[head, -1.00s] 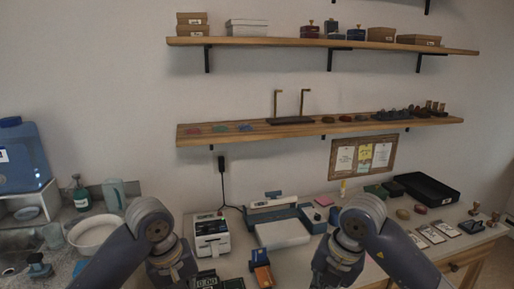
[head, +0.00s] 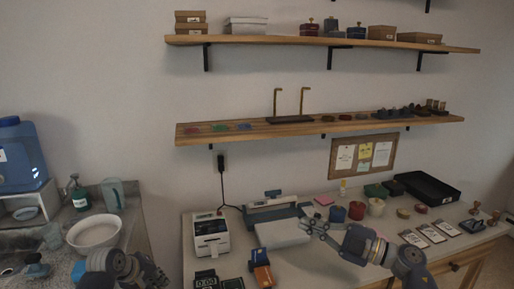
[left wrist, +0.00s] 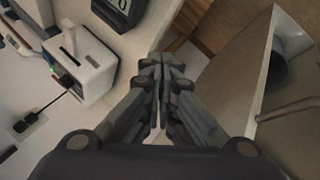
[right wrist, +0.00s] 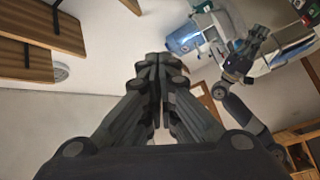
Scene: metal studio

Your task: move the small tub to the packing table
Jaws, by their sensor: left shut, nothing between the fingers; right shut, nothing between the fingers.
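Small round tubs stand on the table at right in the head view: a blue one (head: 337,214), a red one (head: 356,210) and a cream one (head: 376,207). I cannot tell which is the small tub. The table (head: 310,264) carries them. My right gripper (head: 308,225) is shut and empty, pointing left just in front of the blue tub, apparently above the table. My left gripper is low at left in the head view, largely out of frame; the left wrist view shows its fingers (left wrist: 163,68) shut and empty.
A white label printer (head: 211,238), a flat scale (head: 282,233) and a black tray (head: 427,188) occupy the table. A white basin (head: 94,232) stands on the sink counter at left. A wooden shelf (head: 350,125) runs above the table.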

